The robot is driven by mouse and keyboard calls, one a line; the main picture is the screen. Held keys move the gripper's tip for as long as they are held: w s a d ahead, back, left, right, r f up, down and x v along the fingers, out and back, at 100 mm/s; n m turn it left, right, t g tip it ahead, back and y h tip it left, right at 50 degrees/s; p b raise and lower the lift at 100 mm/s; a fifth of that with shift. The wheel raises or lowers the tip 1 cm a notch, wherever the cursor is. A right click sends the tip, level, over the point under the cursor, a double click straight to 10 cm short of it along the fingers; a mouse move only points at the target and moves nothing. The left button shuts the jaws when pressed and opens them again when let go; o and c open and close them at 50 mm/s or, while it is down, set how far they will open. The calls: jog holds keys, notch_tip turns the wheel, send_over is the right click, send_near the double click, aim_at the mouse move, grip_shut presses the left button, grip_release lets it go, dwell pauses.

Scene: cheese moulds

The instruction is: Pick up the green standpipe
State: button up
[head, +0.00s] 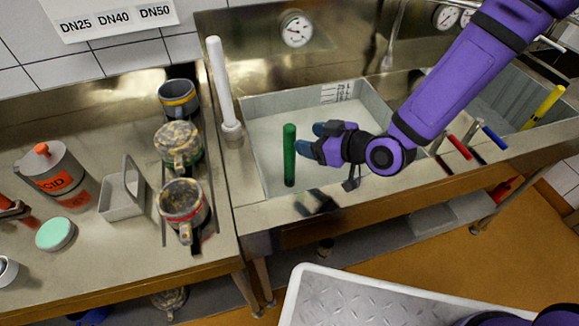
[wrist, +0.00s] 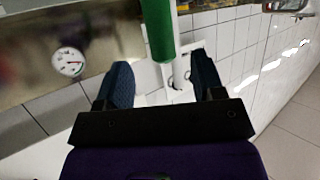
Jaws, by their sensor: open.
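The green standpipe (head: 289,155) stands upright in the left sink basin (head: 262,122) in the head view. In the wrist view the standpipe (wrist: 158,30) shows at the top, ahead of the fingertips and roughly midway between them. My gripper (head: 311,138) is beside the pipe on its right, with its blue fingers pointing left toward it. The fingers are apart with nothing between them. In the wrist view my gripper (wrist: 163,80) shows a clear gap between both fingers. The foot of the pipe is low in the basin.
A white standpipe (head: 221,85) stands at the basin's left rim. Red (head: 459,147), blue (head: 494,137) and yellow (head: 543,106) handles lie right of the basin. Jars, a grey caddy (head: 122,200) and an acid can (head: 55,175) occupy the left counter. A gauge (head: 296,28) is on the back wall.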

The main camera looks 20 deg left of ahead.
aim_at(295, 135)
jog(key=shift+x, duration=3.5)
jog(key=shift+r, duration=0.1)
grip_shut()
